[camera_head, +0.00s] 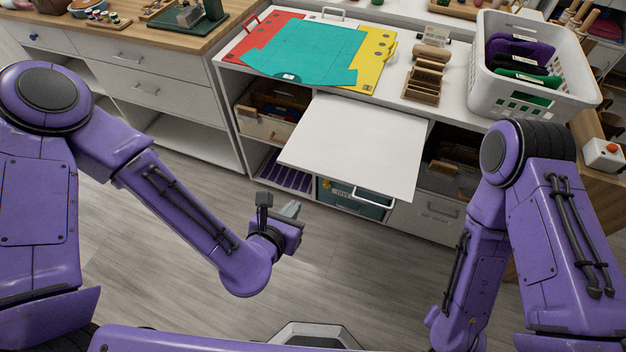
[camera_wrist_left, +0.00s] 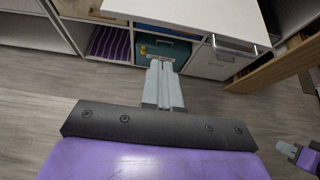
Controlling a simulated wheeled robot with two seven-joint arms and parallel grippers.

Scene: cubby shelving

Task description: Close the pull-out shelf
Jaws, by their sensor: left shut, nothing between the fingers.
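The pull-out shelf (camera_head: 358,142) is a white board that sticks out from the cubby unit below its top. A white bar handle (camera_head: 374,197) is at its front edge. The shelf also shows at the top of the left wrist view (camera_wrist_left: 205,14), with its handle (camera_wrist_left: 234,48) on the right. My left gripper (camera_head: 292,208) is in front of the shelf's front left corner, lower in the picture and apart from it. In the left wrist view its fingers (camera_wrist_left: 162,68) are together with nothing between them.
The floor in front is clear.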

